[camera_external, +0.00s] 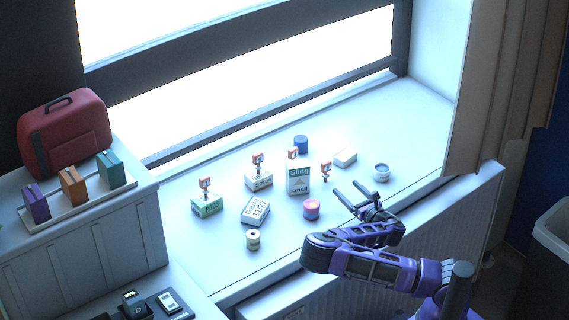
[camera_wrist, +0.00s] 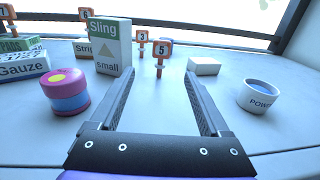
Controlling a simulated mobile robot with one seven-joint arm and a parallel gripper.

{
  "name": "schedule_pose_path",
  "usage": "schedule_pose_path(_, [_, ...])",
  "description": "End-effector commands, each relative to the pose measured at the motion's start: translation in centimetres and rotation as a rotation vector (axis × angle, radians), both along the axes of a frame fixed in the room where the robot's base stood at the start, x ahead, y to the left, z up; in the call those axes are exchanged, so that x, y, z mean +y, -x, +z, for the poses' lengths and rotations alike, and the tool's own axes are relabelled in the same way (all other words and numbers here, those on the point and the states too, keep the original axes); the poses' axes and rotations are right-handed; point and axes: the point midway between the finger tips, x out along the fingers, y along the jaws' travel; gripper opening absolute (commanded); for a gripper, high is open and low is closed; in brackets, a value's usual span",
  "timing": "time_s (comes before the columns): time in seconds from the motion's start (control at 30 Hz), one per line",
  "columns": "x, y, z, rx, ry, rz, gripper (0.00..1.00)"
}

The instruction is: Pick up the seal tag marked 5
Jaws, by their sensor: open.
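The seal tag marked 5 (camera_wrist: 162,51) is a small orange-framed tag upright on a thin post, ahead of my gripper in the wrist view. In the external view a matching tag (camera_external: 326,169) stands right of the Sling box, its number too small to read. My gripper (camera_wrist: 156,80) is open and empty, its fingers pointing toward the tag, which shows between and beyond the fingertips. In the external view my gripper (camera_external: 347,187) is above the front right of the sill, apart from the tag. The tag marked 3 (camera_wrist: 142,37) stands behind it, to the left.
The upright Sling box (camera_wrist: 105,45) and a pink-blue roll (camera_wrist: 67,92) stand to the left. A small white box (camera_wrist: 204,66) and a white cup (camera_wrist: 260,95) stand to the right. More tags stand on or by boxes (camera_external: 207,203) at the left.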

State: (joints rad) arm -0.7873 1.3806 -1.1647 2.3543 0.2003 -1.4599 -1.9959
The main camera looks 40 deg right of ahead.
Motion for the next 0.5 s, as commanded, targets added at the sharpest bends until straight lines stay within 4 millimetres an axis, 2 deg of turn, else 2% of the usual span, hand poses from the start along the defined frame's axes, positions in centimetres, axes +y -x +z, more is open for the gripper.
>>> schedule_pose_path(0.1, [-0.3,-2.7,0.1,-0.003,-0.003,0.002,0.8])
schedule_pose_path(0.3, [-0.8,-6.6,0.1,-0.004,-0.003,0.001,0.8])
schedule_pose_path(0.5, [-0.9,-8.1,0.1,-0.002,-0.002,0.0,0.8])
